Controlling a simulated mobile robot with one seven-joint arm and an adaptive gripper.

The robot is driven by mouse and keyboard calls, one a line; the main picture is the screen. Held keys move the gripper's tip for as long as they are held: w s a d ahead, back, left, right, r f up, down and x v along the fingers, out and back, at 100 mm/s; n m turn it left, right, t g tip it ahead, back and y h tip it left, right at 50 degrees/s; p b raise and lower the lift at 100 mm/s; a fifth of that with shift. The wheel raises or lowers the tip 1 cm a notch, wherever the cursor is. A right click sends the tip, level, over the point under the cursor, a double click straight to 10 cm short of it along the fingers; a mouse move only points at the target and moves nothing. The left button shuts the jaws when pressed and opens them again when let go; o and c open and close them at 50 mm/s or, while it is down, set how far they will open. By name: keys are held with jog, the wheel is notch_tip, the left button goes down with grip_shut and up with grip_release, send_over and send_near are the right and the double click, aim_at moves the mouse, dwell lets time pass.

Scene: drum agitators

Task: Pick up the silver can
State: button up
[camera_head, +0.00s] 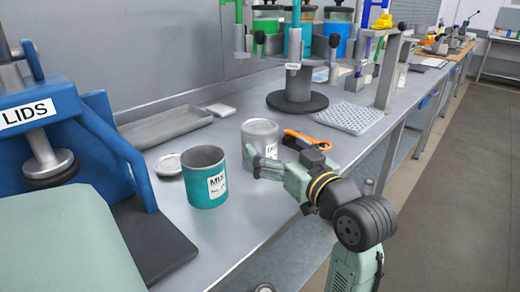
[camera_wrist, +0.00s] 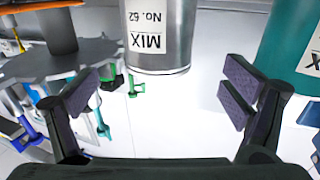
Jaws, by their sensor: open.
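The silver can (camera_head: 259,134) stands upright on the metal bench in the head view, just behind a teal can labelled MIX. In the wrist view the silver can (camera_wrist: 160,35) shows upside down at the top middle, with a label reading MIX No. 62. My gripper (camera_head: 262,164) is at the near side of the silver can, and part of it covers the can's lower front. In the wrist view my gripper (camera_wrist: 160,98) is open, its two dark-padded fingers wide apart. The can's visible end lies near the gap between them. I cannot tell whether a finger touches it.
The teal can (camera_head: 205,178) stands close by on the left, with a flat round lid (camera_head: 168,165) beside it. An orange-handled tool (camera_head: 307,141) lies to the right. Behind are a shallow tray (camera_head: 165,127) and a stand with a round black base (camera_head: 297,103). A blue LIDS machine (camera_head: 50,105) is at left.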

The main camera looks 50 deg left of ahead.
aim_at(259, 125)
jog(key=x, duration=0.3)
jog(key=shift+s+a+r, duration=0.1)
jog(key=shift+a, duration=0.1)
jog(key=x, duration=0.1)
jog(key=p+x, duration=0.2)
jog(key=x, duration=0.1)
jog(key=shift+r, duration=0.35)
jog(key=shift+w+a+f, duration=0.1)
jog(key=shift+w+a, duration=0.25)
jog(key=shift+a, duration=0.25)
jog(key=shift+c, duration=0.4)
jog(key=c, duration=1.9)
jog(key=shift+c, duration=0.2)
